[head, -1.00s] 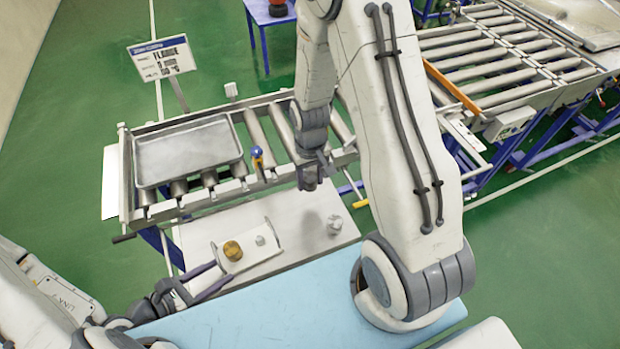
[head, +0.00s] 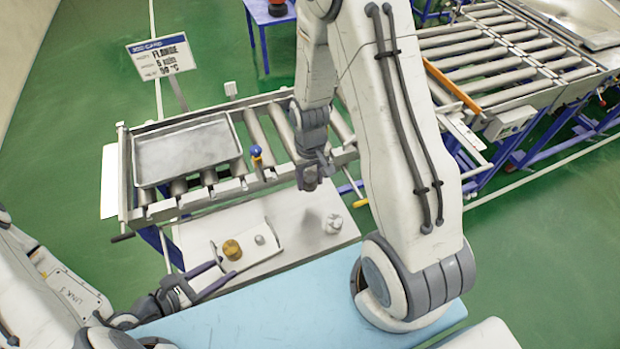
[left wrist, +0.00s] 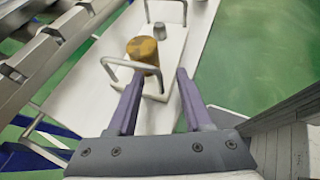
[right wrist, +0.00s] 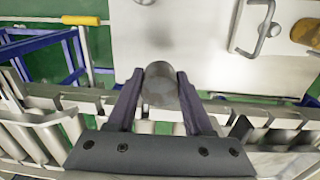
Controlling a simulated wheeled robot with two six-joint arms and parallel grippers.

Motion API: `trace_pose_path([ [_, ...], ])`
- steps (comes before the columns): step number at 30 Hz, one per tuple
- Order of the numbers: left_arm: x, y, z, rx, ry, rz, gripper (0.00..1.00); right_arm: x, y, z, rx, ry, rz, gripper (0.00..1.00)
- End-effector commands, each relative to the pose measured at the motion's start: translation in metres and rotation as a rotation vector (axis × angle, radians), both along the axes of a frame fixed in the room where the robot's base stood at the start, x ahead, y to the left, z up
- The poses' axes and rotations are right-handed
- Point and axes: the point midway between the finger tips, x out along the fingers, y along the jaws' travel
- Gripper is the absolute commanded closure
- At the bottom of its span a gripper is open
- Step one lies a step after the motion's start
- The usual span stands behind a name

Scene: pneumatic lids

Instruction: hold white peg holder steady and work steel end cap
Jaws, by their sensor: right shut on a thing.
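The white peg holder (head: 262,255) is a flat plate with a bar handle at each end, lying on the table. It carries a brass cap (head: 232,249) and a bare grey peg (head: 259,240). It also shows in the left wrist view (left wrist: 173,55). My left gripper (head: 226,268) is open at the holder's near handle (left wrist: 122,64), its fingers apart and low beside it. My right gripper (head: 310,176) is shut on the steel end cap (right wrist: 160,86), a grey cylinder held in the air right of the holder, near the conveyor edge.
A small steel piece (head: 333,223) stands on the white table (head: 290,215) right of the holder. A roller conveyor with a metal tray (head: 190,150) and a blue-topped post (head: 257,153) runs behind. A light blue surface (head: 290,310) lies in front.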

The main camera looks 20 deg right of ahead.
Motion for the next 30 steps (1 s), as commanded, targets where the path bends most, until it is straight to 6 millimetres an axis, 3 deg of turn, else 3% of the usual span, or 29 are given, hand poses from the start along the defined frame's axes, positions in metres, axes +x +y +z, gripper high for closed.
trace_pose_path([
  [1,0.0,0.0,0.0,0.0,0.0,0.0,0.72,0.0003,0.0,0.0003,0.0,-0.001,0.0,1.0],
  [3,0.0,0.0,0.0,0.0,0.0,0.0,0.99,0.0003,0.0,0.0003,0.0,-0.001,0.0,1.0],
  [4,0.0,0.0,0.0,0.0,0.0,0.0,1.0,0.0003,0.0,0.0003,0.0,-0.001,0.0,1.0],
  [30,-0.0002,0.0005,-0.0033,0.006,0.002,-0.001,1.0,0.0003,0.0,-0.0012,0.0,-0.001,0.0,1.0],
])
